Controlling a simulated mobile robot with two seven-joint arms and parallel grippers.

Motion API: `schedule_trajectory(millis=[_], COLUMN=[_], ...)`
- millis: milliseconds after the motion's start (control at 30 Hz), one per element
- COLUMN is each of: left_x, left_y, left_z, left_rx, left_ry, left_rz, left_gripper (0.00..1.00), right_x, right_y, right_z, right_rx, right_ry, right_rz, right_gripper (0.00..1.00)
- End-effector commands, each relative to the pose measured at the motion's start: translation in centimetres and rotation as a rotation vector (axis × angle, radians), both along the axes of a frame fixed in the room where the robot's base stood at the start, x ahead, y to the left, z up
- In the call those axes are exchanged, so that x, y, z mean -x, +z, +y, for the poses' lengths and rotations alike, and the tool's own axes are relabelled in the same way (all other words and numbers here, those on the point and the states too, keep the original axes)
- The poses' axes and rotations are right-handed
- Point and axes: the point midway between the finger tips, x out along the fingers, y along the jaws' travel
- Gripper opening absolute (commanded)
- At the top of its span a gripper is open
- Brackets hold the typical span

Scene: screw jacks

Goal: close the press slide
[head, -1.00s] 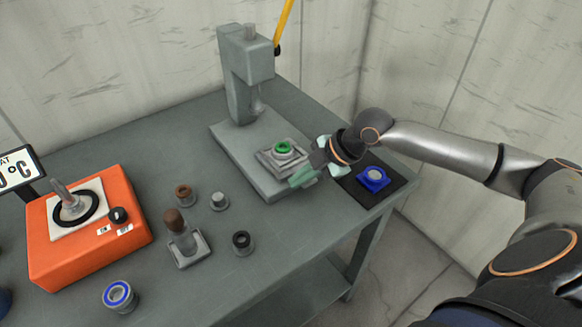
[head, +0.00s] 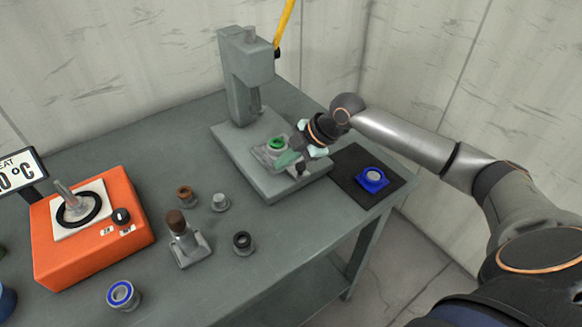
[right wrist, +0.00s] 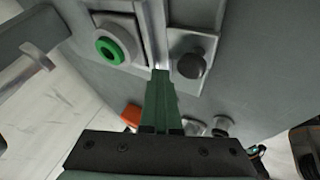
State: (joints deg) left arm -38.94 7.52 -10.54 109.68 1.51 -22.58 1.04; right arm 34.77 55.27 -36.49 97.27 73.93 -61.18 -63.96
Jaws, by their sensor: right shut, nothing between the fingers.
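The grey press (head: 243,75) stands at the back of the table with a long base (head: 228,143). Its slide (head: 260,155) sits on the base, with a green ring (head: 276,142) on it, a little in front of the ram. My right gripper (head: 281,160) is shut and empty, over the slide beside the green ring, and partly hides the slide. In the right wrist view its fingertips (right wrist: 161,73) point at a rail between the green ring (right wrist: 110,50) and a dark round knob (right wrist: 191,65). I cannot tell if they touch. My left gripper is out of view.
A blue ring piece (head: 372,180) lies on a black mat (head: 345,166) to the right of the press. A hand-held tool (head: 182,240) and several small parts stand in front. An orange heater (head: 90,240) is at the left.

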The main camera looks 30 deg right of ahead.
Motion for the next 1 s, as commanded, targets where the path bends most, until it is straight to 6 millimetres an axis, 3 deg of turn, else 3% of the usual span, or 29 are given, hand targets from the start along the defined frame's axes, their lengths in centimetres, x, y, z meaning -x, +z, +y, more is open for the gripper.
schedule_trajectory(millis=[300, 500, 1000], left_x=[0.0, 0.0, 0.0], left_y=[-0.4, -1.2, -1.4], left_z=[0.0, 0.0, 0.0], left_rx=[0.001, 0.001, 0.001], left_ry=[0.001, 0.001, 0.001], left_rz=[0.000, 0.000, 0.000], left_gripper=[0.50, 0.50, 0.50], right_x=[-5.9, -8.6, -9.5], right_y=[-0.1, -0.2, -0.1], right_z=[0.6, 0.8, 0.9], right_rx=[-0.002, -0.001, 0.000], right_ry=[-0.002, 0.000, 0.004], right_rz=[0.000, 0.001, 0.003], right_gripper=[0.00, 0.00, 0.00])
